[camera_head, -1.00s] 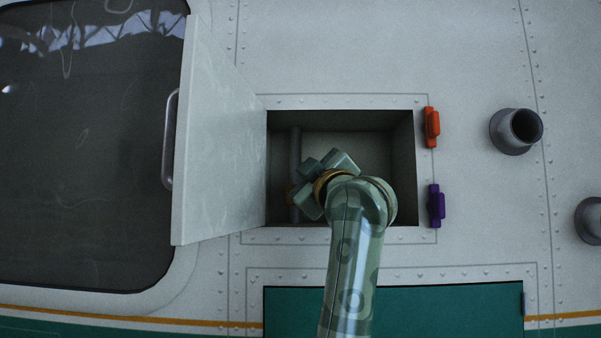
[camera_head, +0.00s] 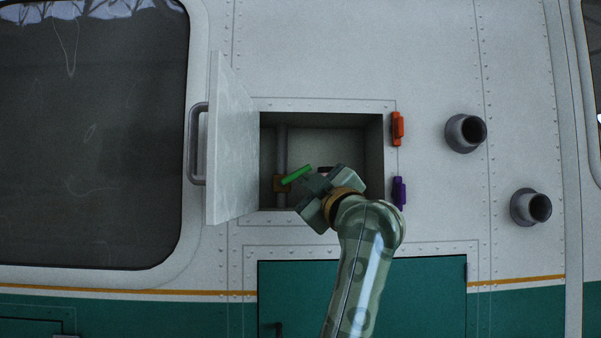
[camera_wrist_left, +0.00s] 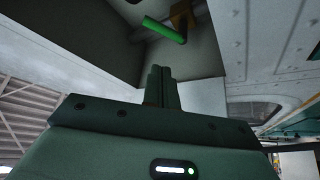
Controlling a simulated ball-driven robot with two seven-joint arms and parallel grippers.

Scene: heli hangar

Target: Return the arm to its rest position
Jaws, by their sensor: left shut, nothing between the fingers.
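My left arm rises from the bottom of the head view, and its gripper (camera_head: 318,184) is in front of the lower part of an open recess (camera_head: 340,140) in the aircraft's side. The gripper is shut and empty; its closed fingers (camera_wrist_left: 160,86) show in the wrist view. Beyond them is a green lever (camera_head: 297,175) on a brass-coloured valve (camera_head: 281,184), fixed to a vertical pipe (camera_head: 281,150). In the wrist view the green lever (camera_wrist_left: 164,30) is clear of the fingers. The gripper hides part of the recess floor. My right gripper is not in view.
The white hatch door (camera_head: 230,140) stands open on the left, with a grey handle (camera_head: 198,145). Orange (camera_head: 398,128) and purple (camera_head: 399,193) latches sit at the recess's right edge. Two round pipe stubs (camera_head: 466,133) stick out further right. A green panel (camera_head: 400,290) lies below.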

